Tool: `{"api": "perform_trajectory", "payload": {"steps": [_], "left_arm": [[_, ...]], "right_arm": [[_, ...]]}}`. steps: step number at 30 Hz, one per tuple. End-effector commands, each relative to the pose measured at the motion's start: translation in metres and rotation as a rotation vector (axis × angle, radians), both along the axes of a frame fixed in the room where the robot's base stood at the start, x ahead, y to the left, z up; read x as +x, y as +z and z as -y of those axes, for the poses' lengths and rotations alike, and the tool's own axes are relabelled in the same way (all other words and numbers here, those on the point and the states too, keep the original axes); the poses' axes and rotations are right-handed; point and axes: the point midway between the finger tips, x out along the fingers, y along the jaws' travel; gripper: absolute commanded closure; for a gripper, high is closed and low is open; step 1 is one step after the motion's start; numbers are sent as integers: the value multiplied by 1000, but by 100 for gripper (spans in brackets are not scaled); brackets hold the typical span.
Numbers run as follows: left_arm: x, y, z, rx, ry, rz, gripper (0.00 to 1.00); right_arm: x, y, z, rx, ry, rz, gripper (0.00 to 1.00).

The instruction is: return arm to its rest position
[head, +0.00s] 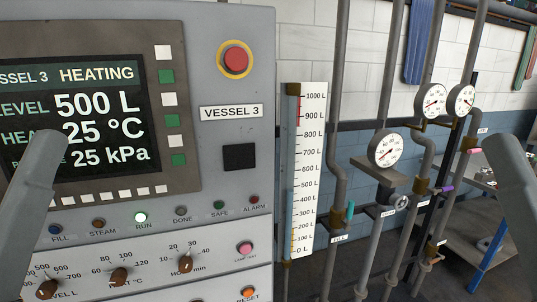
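Two grey links of my own arms show, one at the left edge in front of the control panel (225,180) and one at the right edge in front of the pipework. Each rises from the lower part of the picture to a rounded upper end. Neither gripper is in view, so what they hold or touch is hidden. The left link covers part of the panel's screen (100,125), which reads Vessel 3 heating, 500 L, 25 °C and 25 kPa. The RUN lamp (141,218) is lit.
The panel carries a red emergency button (235,58), knobs (119,277) and a pink lamp-test button (245,249). Right of it stand a level scale (308,170), vertical pipes and round gauges (386,149). A metal table (460,235) is at the far right.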

Motion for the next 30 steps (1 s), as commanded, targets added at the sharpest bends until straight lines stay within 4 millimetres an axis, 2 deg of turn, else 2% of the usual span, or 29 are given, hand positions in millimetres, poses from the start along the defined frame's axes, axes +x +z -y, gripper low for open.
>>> {"api": "perform_trajectory", "payload": {"steps": [1, 5, 18, 21, 24, 30], "left_arm": [[0, 44, 0, -1, -1, 2, 29], [0, 95, 0, -1, -3, 1, 29], [1, 303, 0, -3, -4, 0, 29], [2, 337, 0, -3, -4, -1, 29], [2, 356, 0, -3, -4, -1, 29], [2, 359, 0, -3, -4, -1, 29]], "right_arm": [[-2, 46, 0, 0, 0, 7, 50], [-2, 97, 0, 0, 0, 7, 50], [-1, 305, 0, 0, 0, 6, 50], [-1, 339, 0, 0, 0, 7, 50], [-1, 358, 0, 0, 0, 6, 50], [-1, 361, 0, 0, 0, 6, 50]]}}
